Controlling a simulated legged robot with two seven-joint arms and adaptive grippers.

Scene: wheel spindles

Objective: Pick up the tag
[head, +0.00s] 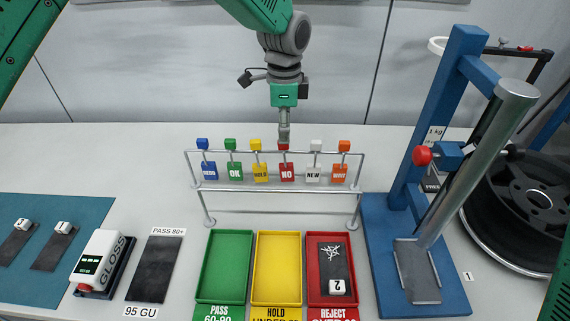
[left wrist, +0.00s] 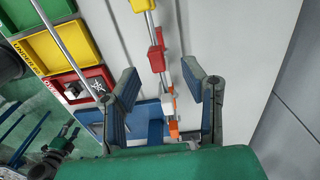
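Several coloured tags hang in a row from a silver rack (head: 275,188): blue (head: 209,170), green OK (head: 234,170), yellow HOLD (head: 260,172), red NO (head: 287,172), white NEW (head: 312,173) and orange WAIT (head: 339,173). Each has a small block in its colour on top. My left gripper (head: 284,138) points down from above, with its tips just over the red block (head: 283,147). In the left wrist view its two fingers (left wrist: 160,75) are apart with nothing gripped. The red tag (left wrist: 157,58) shows there near the fingertips.
Green (head: 224,268), yellow (head: 277,268) and red (head: 313,285) trays stand in front of the rack; the red one holds a dark strip. A blue press stand (head: 440,298) and black wheel (head: 520,205) are at right. A gloss meter (head: 100,258) lies left.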

